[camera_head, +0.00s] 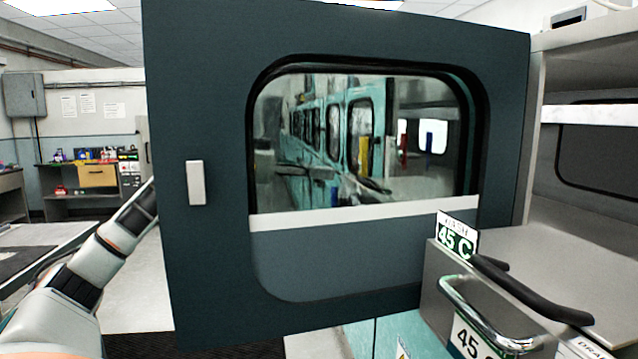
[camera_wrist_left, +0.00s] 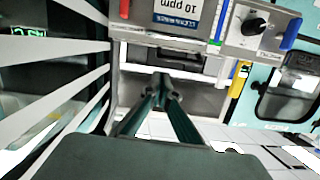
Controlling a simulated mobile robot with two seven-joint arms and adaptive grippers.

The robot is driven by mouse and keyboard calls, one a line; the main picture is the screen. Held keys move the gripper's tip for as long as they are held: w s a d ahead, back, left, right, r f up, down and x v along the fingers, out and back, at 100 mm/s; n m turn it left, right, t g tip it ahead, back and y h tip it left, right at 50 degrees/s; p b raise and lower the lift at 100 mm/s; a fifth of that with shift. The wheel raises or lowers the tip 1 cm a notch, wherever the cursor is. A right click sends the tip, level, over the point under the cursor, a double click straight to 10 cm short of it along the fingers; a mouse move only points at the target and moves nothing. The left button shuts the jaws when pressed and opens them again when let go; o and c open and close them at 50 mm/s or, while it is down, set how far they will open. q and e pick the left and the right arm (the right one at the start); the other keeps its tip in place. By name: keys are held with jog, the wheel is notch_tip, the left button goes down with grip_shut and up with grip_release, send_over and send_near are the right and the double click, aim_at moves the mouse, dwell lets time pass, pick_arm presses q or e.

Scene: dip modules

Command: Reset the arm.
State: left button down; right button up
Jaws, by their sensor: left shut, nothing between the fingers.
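My left arm (camera_head: 85,270) comes in from the left in the head view and reaches up behind the edge of a large dark door, which hides its gripper. In the left wrist view my left gripper (camera_wrist_left: 162,82) shows its two dark fingers meeting at the tips. It is shut, with nothing between the fingers. Pale floor and a grey front lie beyond the tips. My right arm and gripper are in neither view.
The dark door (camera_head: 220,265) with a window and pale handle (camera_head: 196,183) stands open across the middle. A steel unit (camera_head: 560,250) with chrome handle and "45 C" sign (camera_head: 456,236) is at right. The wrist view shows a "10 ppm" panel (camera_wrist_left: 178,17) and black knob (camera_wrist_left: 255,25).

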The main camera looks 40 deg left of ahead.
pick_arm(q)
jog(key=shift+s+a+f+b, duration=0.2)
jog(key=shift+s+a+b, duration=0.1)
jog(key=shift+s, duration=0.2)
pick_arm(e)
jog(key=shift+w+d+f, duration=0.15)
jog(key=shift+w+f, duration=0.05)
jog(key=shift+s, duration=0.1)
